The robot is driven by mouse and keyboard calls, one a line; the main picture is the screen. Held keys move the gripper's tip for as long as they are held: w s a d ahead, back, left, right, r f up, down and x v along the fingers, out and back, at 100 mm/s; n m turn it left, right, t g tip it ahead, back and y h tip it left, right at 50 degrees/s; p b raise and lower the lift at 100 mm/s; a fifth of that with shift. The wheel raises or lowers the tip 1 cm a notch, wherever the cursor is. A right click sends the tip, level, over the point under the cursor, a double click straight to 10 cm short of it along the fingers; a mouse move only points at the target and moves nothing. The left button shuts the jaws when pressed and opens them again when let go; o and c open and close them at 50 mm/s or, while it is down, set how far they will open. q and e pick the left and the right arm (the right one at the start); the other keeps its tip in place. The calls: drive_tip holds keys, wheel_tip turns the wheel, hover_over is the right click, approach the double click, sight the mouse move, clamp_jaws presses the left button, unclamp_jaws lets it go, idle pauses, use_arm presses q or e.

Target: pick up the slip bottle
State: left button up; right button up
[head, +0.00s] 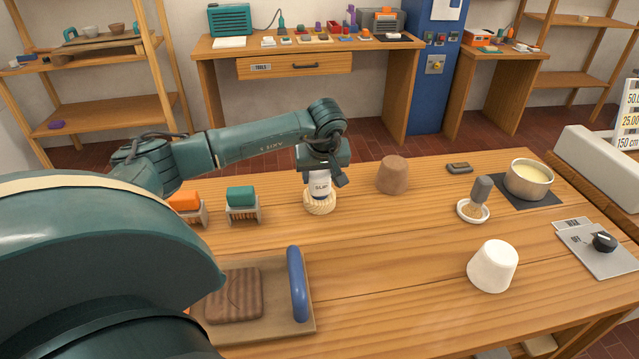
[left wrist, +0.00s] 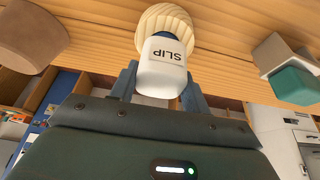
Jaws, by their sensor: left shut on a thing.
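My left gripper (head: 322,172) reaches down from above and is shut on the bottle. In the left wrist view the bottle (left wrist: 163,72) sits between the two fingers, its label upside down, with the ribbed piece (left wrist: 165,20) beyond it. My right gripper is not in view.
A brown cup-shaped piece (head: 393,175) stands right of the bottle. Green (head: 241,198) and orange (head: 184,201) brushes are to its left. A white cup (head: 492,266) and a pot (head: 528,180) are at right.

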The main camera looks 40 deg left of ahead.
use_arm(q)
drive_tip(key=c, duration=0.4)
drive_tip(key=shift+o, duration=0.2)
wheel_tip(320, 180, up, 10)
drive_tip(key=shift+r, duration=0.1)
drive_tip(key=o, duration=0.8)
clamp_jaws()
